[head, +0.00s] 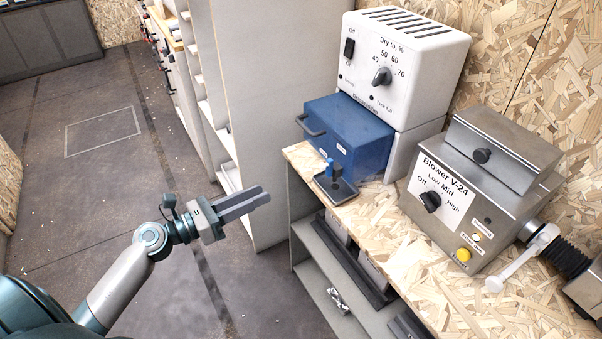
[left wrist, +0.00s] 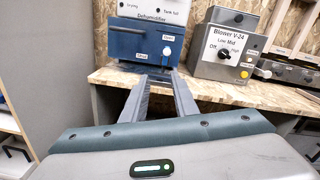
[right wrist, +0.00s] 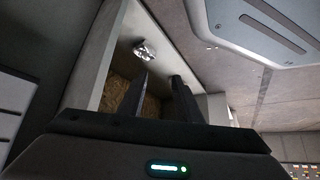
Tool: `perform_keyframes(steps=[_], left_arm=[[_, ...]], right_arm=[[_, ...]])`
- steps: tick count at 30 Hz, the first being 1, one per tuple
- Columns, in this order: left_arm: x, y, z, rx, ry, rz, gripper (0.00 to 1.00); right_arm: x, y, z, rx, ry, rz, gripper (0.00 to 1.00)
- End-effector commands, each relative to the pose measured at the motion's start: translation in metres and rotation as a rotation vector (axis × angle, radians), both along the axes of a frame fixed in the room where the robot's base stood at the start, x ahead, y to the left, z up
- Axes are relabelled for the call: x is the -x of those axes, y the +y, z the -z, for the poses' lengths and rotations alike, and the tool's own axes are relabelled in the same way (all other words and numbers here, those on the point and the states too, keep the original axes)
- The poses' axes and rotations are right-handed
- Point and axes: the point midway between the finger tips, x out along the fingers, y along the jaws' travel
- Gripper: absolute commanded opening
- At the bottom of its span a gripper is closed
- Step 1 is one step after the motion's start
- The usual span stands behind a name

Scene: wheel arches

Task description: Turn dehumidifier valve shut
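The dehumidifier stands on the wooden bench, with a white upper housing (head: 408,60) and a blue tank drawer (head: 350,130) below. Two small labels on the drawer face (left wrist: 150,42) show in the left wrist view. My left gripper (head: 266,193) is left of the bench, apart from the valve, open and empty. My right gripper (right wrist: 160,76) shows only in its wrist view, open and empty.
The blower box (head: 480,170) stands right of the dehumidifier on the bench (head: 405,255). A tall pale shelf unit (head: 255,110) stands behind my left gripper. A lower shelf (head: 320,290) holds a small metallic item (head: 338,301). The floor at left is mostly clear.

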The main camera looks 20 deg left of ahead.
Motion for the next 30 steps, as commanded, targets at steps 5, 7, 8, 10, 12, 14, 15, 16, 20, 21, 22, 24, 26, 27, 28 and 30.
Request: perform_keyframes(steps=[5, 7, 8, 10, 12, 14, 15, 16, 20, 21, 22, 24, 26, 27, 28, 30], left_arm=[[0.007, -0.009, -0.020, -0.124, -0.081, 0.043, 0.27], [0.008, -0.010, -0.021, -0.133, -0.086, 0.046, 0.27], [0.008, -0.010, -0.021, -0.132, -0.086, 0.046, 0.27], [0.007, -0.009, -0.021, -0.130, -0.085, 0.045, 0.27], [0.007, -0.009, -0.020, -0.130, -0.084, 0.045, 0.27], [0.007, -0.009, -0.020, -0.128, -0.084, 0.043, 0.27], [0.007, -0.010, -0.020, -0.127, -0.084, 0.043, 0.27], [0.007, -0.010, -0.020, -0.127, -0.084, 0.043, 0.27], [0.004, -0.012, -0.021, -0.125, -0.083, 0.043, 0.27], [0.003, -0.013, -0.021, -0.124, -0.083, 0.043, 0.27], [0.001, -0.014, -0.021, -0.124, -0.084, 0.043, 0.27], [-0.003, -0.016, -0.022, -0.123, -0.083, 0.042, 0.27], [-0.007, -0.020, -0.022, -0.124, -0.083, 0.042, 0.27], [-0.011, -0.022, -0.022, -0.123, -0.084, 0.043, 0.27], [-0.013, -0.025, -0.023, -0.123, -0.084, 0.043, 0.27], [-0.020, -0.030, -0.023, -0.125, -0.084, 0.043, 0.27]], right_arm=[[-0.006, 0.003, -0.004, -0.007, -0.018, 0.000, 0.31], [-0.007, 0.003, -0.004, -0.006, -0.019, -0.001, 0.31], [-0.007, 0.003, -0.004, -0.006, -0.019, -0.001, 0.31], [-0.007, 0.003, -0.004, -0.006, -0.019, -0.001, 0.31], [-0.007, 0.003, -0.004, -0.006, -0.019, -0.001, 0.31], [-0.007, 0.003, -0.004, -0.006, -0.019, -0.001, 0.31], [-0.007, 0.003, -0.004, -0.006, -0.019, -0.001, 0.31], [-0.007, 0.003, -0.005, -0.006, -0.019, -0.001, 0.31], [-0.006, 0.002, -0.005, -0.005, -0.016, -0.001, 0.31], [-0.005, 0.002, -0.005, -0.004, -0.012, 0.000, 0.31], [-0.004, 0.002, -0.005, -0.003, -0.010, 0.000, 0.31], [0.001, 0.000, -0.003, 0.000, 0.003, -0.001, 0.31], [0.007, -0.002, 0.000, 0.006, 0.021, 0.000, 0.31], [0.011, -0.004, 0.002, 0.010, 0.034, 0.000, 0.31], [0.015, -0.005, 0.004, 0.013, 0.044, 0.001, 0.31], [0.025, -0.010, 0.009, 0.023, 0.075, 0.002, 0.31]])
